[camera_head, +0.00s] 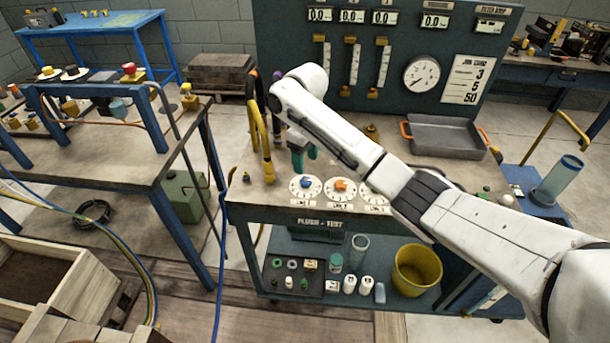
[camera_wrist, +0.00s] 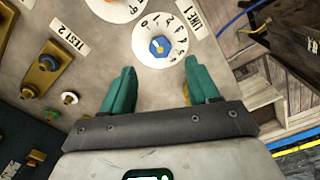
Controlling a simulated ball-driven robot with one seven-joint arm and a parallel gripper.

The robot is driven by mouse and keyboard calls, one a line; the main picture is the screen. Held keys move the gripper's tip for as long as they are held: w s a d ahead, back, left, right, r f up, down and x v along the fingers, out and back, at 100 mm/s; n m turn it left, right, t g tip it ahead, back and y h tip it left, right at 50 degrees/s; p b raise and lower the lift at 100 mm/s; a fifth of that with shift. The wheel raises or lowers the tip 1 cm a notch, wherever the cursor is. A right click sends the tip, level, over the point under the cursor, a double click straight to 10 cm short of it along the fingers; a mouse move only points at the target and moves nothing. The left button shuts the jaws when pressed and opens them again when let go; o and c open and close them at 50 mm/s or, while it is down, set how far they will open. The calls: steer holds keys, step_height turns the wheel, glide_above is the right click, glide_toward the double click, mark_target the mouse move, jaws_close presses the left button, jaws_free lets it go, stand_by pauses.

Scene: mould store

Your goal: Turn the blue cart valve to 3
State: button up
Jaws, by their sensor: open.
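The blue cart valve (camera_head: 305,184) is a blue knob on a round white numbered dial, at the left of a row of dials on the cart top. In the wrist view the blue knob (camera_wrist: 159,46) sits ahead of my fingers, beside a "LINE 1" label. I cannot read which number it points at. My gripper (camera_head: 304,157) has teal fingers and shows above and behind the dial in the head view. In the wrist view my gripper (camera_wrist: 158,80) is open and empty, its fingers apart on either side of the dial's near edge, not around the knob.
An orange knob (camera_head: 340,186) on its dial is just right of the blue one; another dial is partly hidden by my arm. Yellow hooked pipes (camera_head: 258,140) stand left of my gripper. A grey tray (camera_head: 445,135) lies at the back right, before the gauge panel (camera_head: 400,45).

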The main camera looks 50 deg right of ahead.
mark_target(305, 180)
step_height(305, 180, down, 7)
steer(key=shift+f, duration=0.1)
stand_by(0.4)
steer(key=c, duration=1)
steer(key=shift+c, duration=0.2)
